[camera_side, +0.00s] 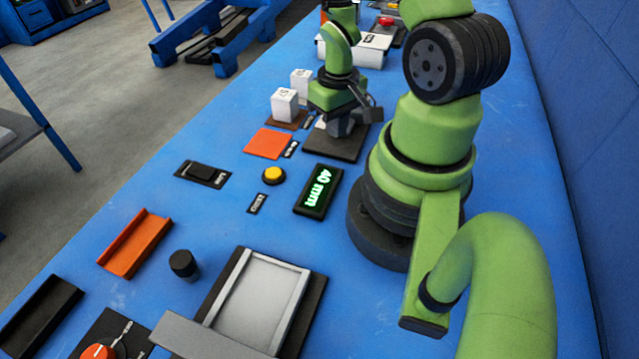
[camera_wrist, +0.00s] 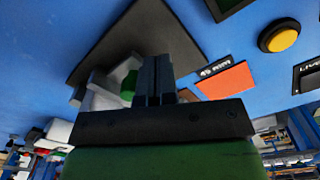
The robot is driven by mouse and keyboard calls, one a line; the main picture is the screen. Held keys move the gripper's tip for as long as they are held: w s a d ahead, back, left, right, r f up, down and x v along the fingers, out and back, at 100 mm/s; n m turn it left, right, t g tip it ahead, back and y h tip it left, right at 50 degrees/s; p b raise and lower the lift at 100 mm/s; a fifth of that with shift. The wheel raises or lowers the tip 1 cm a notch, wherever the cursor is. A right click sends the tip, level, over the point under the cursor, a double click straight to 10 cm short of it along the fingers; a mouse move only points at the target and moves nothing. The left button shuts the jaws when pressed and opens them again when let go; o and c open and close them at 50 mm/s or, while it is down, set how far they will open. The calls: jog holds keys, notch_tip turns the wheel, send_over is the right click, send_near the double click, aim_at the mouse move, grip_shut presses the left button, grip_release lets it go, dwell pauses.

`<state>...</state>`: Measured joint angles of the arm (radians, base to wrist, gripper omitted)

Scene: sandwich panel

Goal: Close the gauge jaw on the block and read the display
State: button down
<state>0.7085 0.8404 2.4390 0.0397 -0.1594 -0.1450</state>
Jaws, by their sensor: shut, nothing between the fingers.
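My gripper (camera_side: 345,122) points down over the dark base plate (camera_side: 352,150) in the side view. In the wrist view its two dark fingers (camera_wrist: 154,66) are together with nothing between them. Light grey gauge parts (camera_wrist: 97,88) show beside the fingers, on the dark plate (camera_wrist: 165,30). A green patch (camera_wrist: 129,86) shows between the grey parts; it may be the block, but the fingers partly hide it. I cannot tell whether the jaw touches it. The display (camera_side: 318,190) glows green and reads 40 mm.
A yellow button (camera_side: 273,175) and an orange pad (camera_side: 268,143) lie near the plate. White blocks (camera_side: 285,105) stand to its left. A black slider (camera_side: 203,174), an orange channel (camera_side: 135,243), a black knob (camera_side: 183,265) and a grey tray (camera_side: 262,296) lie nearer the front.

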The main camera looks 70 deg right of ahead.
dwell(0.3)
jog(key=shift+r, duration=3)
jog(key=w+a+r+t, duration=0.2)
jog(key=a+r, duration=0.2)
jog(key=r, duration=0.3)
jog(key=w+a+r+t, duration=0.2)
jog(key=a+r, duration=0.1)
jog(key=r, duration=0.3)
jog(key=s+a+r+n+t+y, duration=0.2)
jog(key=s+a+r, duration=0.3)
jog(key=a+r, duration=0.3)
jog(key=shift+a+r+t, duration=0.35)
jog(key=shift+a+t, duration=0.2)
jog(key=shift+t, duration=0.05)
